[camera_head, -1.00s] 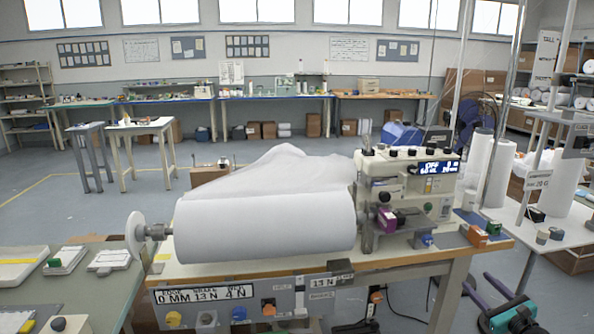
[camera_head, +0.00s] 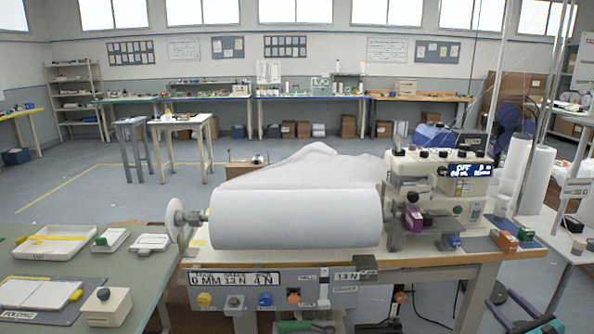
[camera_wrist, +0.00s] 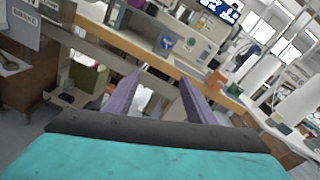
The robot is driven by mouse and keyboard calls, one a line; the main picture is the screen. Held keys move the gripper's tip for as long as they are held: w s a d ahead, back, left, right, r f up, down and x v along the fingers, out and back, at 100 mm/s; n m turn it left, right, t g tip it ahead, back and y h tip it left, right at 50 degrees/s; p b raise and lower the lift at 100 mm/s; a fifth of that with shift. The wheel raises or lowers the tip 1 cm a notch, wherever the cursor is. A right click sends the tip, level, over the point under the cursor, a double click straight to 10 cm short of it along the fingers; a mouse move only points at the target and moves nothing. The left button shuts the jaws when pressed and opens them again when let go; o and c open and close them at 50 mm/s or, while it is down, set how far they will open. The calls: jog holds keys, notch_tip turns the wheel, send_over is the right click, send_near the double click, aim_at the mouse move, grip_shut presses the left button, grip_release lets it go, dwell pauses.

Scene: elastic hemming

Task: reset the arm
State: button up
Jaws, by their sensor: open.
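My gripper (camera_wrist: 158,85) is open and empty in the wrist view. Its two purple fingers stand apart in front of a teal body. Nothing is between the fingertips but the floor and table parts behind. In the head view part of my gripper (camera_head: 508,295) shows at the lower right edge, in front of and below the right end of the sewing table; the rest is cut off by the frame. The sewing machine (camera_head: 438,175) stands on the table beside a large white fabric roll (camera_head: 297,220). The machine's display reads OFF.
The wooden table edge (camera_wrist: 190,70) runs across the wrist view beyond my fingers. A side table with white rolls (camera_head: 533,180) stands at right. A green-grey bench (camera_head: 125,275) with trays is at left. Open floor lies behind.

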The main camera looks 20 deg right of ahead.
jog(key=w+a+f+n+g+y, duration=0.2)
jog(key=w+a+f+n+y, duration=0.2)
jog(key=w+a+f, duration=0.6)
jog(key=w+a+f+n+g+y, duration=0.2)
jog(key=a+f+n+g, duration=0.15)
jog(key=a+f, duration=0.45)
jog(key=w+a+f+n+g+y, duration=0.2)
jog(key=a+f+n, duration=0.2)
jog(key=a, duration=0.8)
jog(key=w+a+f+n+g+y, duration=0.2)
jog(key=a+f+n+y, duration=0.15)
jog(key=a+f, duration=0.45)
jog(key=s+a+f+n+g+h+p, duration=0.1)
jog(key=s+a+f+n+g, duration=0.35)
jog(key=a, duration=0.55)
jog(key=s+a+f+n+g, duration=0.3)
jog(key=s+a+n, duration=0.2)
jog(key=a, duration=0.5)
jog(key=s+a+f+n+g+h, duration=0.2)
jog(key=s+n+h, duration=0.1)
jog(key=s+n, duration=0.2)
jog(key=s+a+f+n+g+h, duration=0.3)
jog(key=s+n, duration=0.2)
jog(key=s, duration=0.5)
jog(key=shift+s+a+f+p, duration=0.15)
jog(key=shift+a+f+p, duration=0.1)
jog(key=shift+p, duration=0.2)
jog(key=shift+d, duration=0.1)
